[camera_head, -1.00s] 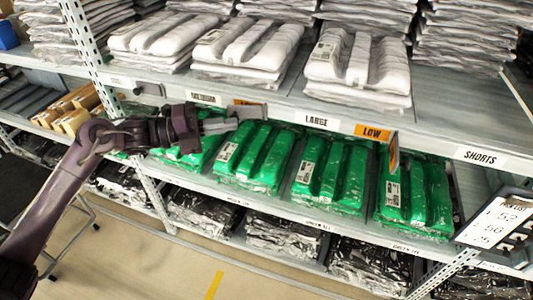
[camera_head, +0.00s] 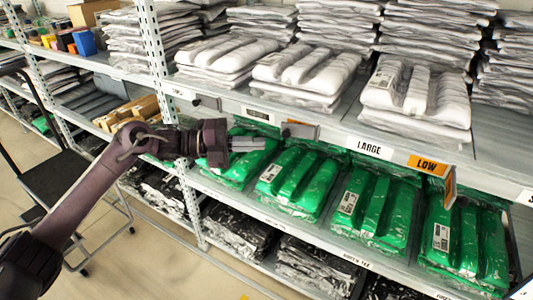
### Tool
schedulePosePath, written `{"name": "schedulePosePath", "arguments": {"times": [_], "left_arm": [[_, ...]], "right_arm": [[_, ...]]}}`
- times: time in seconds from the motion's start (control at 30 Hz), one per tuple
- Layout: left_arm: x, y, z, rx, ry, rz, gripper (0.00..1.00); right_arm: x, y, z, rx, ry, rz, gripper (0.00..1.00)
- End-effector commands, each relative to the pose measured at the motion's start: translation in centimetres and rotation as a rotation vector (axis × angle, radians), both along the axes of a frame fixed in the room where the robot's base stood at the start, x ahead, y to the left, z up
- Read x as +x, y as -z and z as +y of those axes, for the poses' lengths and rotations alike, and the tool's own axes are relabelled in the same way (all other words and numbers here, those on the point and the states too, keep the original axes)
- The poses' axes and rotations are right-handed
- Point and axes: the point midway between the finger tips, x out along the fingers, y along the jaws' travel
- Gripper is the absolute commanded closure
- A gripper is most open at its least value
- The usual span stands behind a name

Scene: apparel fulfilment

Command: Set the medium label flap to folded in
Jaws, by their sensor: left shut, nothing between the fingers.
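The medium label (camera_head: 258,115) is on the front edge of the upper shelf, below white folded packs. Just right of it, the medium flap (camera_head: 303,131) shows a plain grey face, with a dark piece at its left end. It looks like the small label's grey flap (camera_head: 209,103). My left gripper (camera_head: 260,144) is shut and empty. In the picture it is below the medium label and left of the flap, apart from the flap, in front of the green packs. My right gripper is not in view.
The large label (camera_head: 369,148) has an orange LOW flap (camera_head: 428,165) beside it, with an orange piece hanging near it. Green packs (camera_head: 290,180) fill the shelf below. A dark cart (camera_head: 50,180) stands at the left on open floor.

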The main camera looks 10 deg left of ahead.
Motion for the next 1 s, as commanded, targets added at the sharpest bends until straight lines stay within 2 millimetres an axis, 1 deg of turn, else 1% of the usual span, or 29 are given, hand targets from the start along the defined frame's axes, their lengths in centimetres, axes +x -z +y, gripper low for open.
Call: {"name": "schedulePosePath", "arguments": {"times": [0.03, 0.13, 0.27, 0.37, 0.87, 0.97, 1.0], "left_arm": [[0.5, 0.1, 1.0, 0.003, -0.003, -0.003, 1.00], [1.1, 0.0, 2.6, 0.001, -0.004, -0.001, 1.00], [1.6, -0.1, 3.8, 0.001, -0.002, -0.002, 1.00], [1.8, -0.1, 4.3, 0.001, 0.000, 0.000, 1.00], [1.9, 0.0, 4.4, 0.000, -0.001, 0.002, 1.00], [2.3, 1.6, 3.7, -0.002, -0.024, 0.035, 1.00], [2.6, 3.0, 3.3, -0.005, -0.046, 0.068, 1.00]], "right_arm": [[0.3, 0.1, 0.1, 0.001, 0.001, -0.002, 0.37], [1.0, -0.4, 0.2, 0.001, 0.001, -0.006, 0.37], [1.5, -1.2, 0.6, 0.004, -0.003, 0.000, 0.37], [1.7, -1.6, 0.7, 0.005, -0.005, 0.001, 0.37], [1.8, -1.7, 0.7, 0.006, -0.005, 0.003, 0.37], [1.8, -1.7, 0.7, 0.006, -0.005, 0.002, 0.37], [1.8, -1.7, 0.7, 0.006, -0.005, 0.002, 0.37]]}}
